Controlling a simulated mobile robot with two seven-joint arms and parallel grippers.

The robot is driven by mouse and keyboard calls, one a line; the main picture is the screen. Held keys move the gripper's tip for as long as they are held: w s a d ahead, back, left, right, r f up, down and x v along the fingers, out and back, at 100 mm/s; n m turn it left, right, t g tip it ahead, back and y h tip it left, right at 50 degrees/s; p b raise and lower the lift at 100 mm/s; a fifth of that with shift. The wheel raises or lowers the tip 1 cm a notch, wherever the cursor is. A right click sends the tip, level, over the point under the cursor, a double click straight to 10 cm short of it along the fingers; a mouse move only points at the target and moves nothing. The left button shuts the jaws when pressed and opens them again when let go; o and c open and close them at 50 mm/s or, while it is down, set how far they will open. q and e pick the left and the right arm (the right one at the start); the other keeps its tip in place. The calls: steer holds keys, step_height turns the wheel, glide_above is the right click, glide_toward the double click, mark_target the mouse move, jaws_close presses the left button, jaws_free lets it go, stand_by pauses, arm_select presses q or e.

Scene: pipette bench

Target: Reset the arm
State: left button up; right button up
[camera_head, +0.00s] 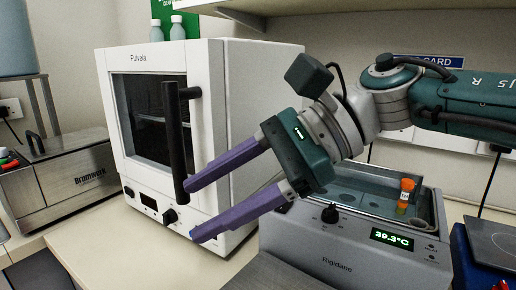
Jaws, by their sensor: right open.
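My right arm comes in from the right, and its gripper (198,211) hangs in front of the white Fulvela oven (222,120). The two purple fingers are spread apart with nothing between them. They point down and left, and the upper fingertip overlaps the lower end of the oven's dark vertical handle in the picture; I cannot tell if they touch. The oven door is closed. My left gripper does not show.
A Bromwerk metal box (75,181) stands at left. Two bottles (177,28) stand on the oven. A shelf overhangs the upper right.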

steer(key=w+a+r+m+t+y+p, duration=0.1)
steer(key=a+r+m+t+y, duration=0.15)
steer(key=r+m+t, duration=0.4)
steer(key=w+a+r+m+t+y, duration=0.1)
steer(key=w+r+m+t+y, duration=0.2)
steer(key=m, duration=0.7)
steer(key=d+f+m+t+h+p, duration=0.3)
steer(key=d+m+t+h, duration=0.8)
steer(key=m, duration=1.2)
steer(key=s+d+f+m+g+h, duration=0.6)
steer(key=s+d+f+m+g, duration=0.45)
steer(key=d+f+m, duration=0.2)
steer(key=s+d+f+m+g, duration=0.1)
steer(key=s+m+g, duration=0.15)
steer(key=s, duration=0.45)
steer(key=s+d+f+m+g, duration=0.2)
steer(key=s+m, duration=0.2)
steer(key=s, duration=0.4)
step_height(320, 180, up, 38)
steer(key=p, duration=3.8)
steer(key=shift+s+g, duration=0.35)
steer(key=shift+s, duration=0.05)
